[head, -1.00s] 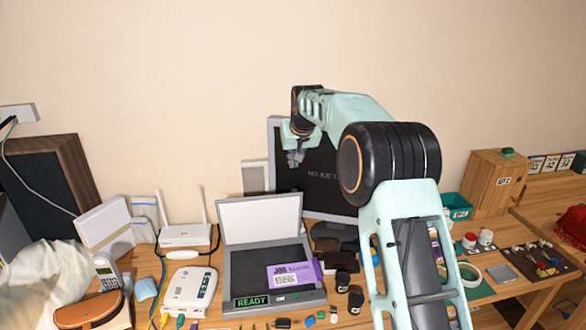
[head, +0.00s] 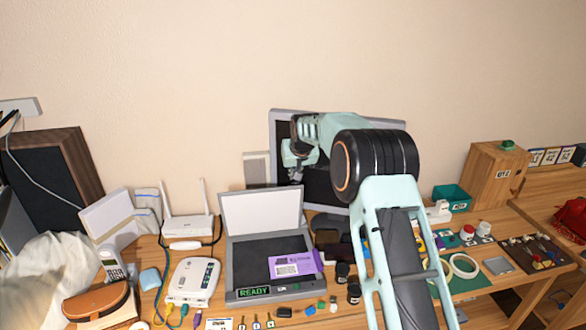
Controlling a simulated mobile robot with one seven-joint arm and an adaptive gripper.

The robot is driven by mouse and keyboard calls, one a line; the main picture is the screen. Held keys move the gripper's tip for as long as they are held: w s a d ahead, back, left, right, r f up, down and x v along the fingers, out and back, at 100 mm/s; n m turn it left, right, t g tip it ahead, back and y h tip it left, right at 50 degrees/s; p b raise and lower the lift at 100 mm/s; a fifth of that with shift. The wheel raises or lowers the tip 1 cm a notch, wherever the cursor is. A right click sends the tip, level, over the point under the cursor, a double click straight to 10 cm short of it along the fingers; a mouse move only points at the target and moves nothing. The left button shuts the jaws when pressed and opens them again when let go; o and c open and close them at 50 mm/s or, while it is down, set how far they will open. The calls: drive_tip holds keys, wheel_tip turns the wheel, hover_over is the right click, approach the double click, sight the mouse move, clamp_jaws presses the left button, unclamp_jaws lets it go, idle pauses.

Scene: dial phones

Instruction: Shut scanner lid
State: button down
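The scanner (head: 236,275) stands on the desk at the lower middle of the head view, with a green READY display (head: 255,292) on its front edge. Its lid (head: 261,213) is raised nearly upright at the back, pale inner side facing me. A purple and white box (head: 292,266) lies on the right part of the dark scanner bed and reaches its right edge. My gripper (head: 296,174) hangs above and behind the lid's right top corner, in front of the monitor, apart from the lid. Its fingers are small and dark here, so their opening is unclear.
A dark monitor (head: 320,192) stands behind my arm. White routers (head: 187,226) and a phone (head: 112,264) are left of the scanner. Dark jars (head: 354,293) stand at its right, small items in front. A wooden box (head: 497,172) is at the far right.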

drive_tip(key=shift+s+d+f, duration=0.1)
drive_tip(key=shift+s, duration=0.4)
drive_tip(key=shift+s+f+b, duration=0.1)
drive_tip(key=shift+s+b, duration=0.05)
drive_tip(key=shift+b, duration=0.3)
